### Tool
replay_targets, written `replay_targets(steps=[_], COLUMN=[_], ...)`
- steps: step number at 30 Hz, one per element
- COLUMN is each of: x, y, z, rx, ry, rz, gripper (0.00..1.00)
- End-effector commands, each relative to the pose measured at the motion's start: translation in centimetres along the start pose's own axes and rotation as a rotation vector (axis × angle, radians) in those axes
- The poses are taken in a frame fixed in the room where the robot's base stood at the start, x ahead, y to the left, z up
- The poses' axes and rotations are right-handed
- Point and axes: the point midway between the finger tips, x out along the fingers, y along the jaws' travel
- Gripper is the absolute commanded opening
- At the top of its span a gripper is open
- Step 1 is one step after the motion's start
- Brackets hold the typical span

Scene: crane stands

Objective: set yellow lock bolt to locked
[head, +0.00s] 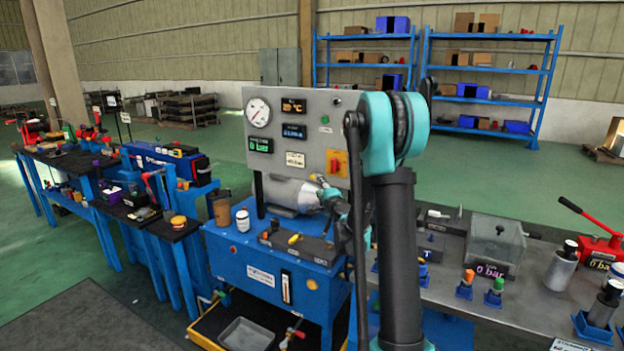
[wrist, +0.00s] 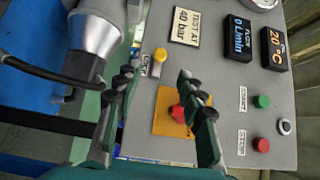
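A small yellow knob (wrist: 160,54), which looks like the yellow lock bolt, sits near the lower edge of the grey panel (wrist: 225,85), beside a small white label with blurred writing. In the head view the yellow knob (head: 318,178) is tiny and close to my arm. I cannot tell whether it is locked. My gripper (wrist: 157,76) is open and empty in front of the panel. The yellow knob shows just beyond the gap between the fingertips, apart from them as far as I can see.
A red knob on a yellow plate (wrist: 162,118) is close by, partly behind one finger. Green (wrist: 262,102) and red (wrist: 261,145) buttons are farther up the panel. The blue bench (head: 265,262) is below.

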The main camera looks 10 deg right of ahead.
Motion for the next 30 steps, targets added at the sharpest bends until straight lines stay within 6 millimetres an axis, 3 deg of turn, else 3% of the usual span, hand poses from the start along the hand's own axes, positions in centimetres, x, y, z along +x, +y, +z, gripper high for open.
replay_targets(steps=[9,15,21,30], x=[6.4,9.2,10.5,10.6], y=[0.0,0.0,0.0,0.0], z=[0.1,0.0,0.0,0.0], rx=[-0.001,-0.001,-0.001,-0.001], ry=[-0.001,-0.001,0.0,0.0], rz=[0.0,0.0,0.0,0.0], gripper=[0.39,0.39,0.39,0.38])
